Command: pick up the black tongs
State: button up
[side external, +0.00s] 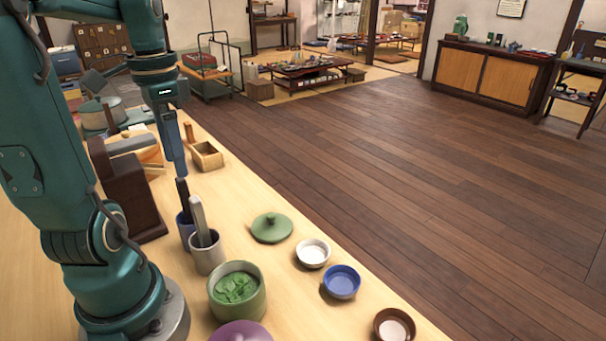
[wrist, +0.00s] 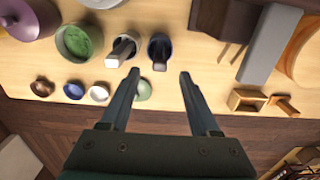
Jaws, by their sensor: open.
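The black tongs (side external: 183,194) stand upright in a blue cup (side external: 186,234) near the table's edge. In the wrist view, the tongs (wrist: 160,66) show end-on in the dark blue cup (wrist: 153,42). My gripper (wrist: 160,72) is open, with the top of the tongs between the lines of its two fingers. In the side view, my gripper (side external: 179,170) is just above the tongs' top end. I cannot tell whether the fingers overlap the tongs in height. Nothing is held.
Grey tongs (side external: 199,222) stand in a grey cup (side external: 207,259) close beside the blue cup. A dark brown block (side external: 135,200) stands on the other side. A wooden box (side external: 206,160) lies behind.

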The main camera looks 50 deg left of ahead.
aim_at(182, 187)
jog(key=shift+f, duration=4.5)
grip_shut()
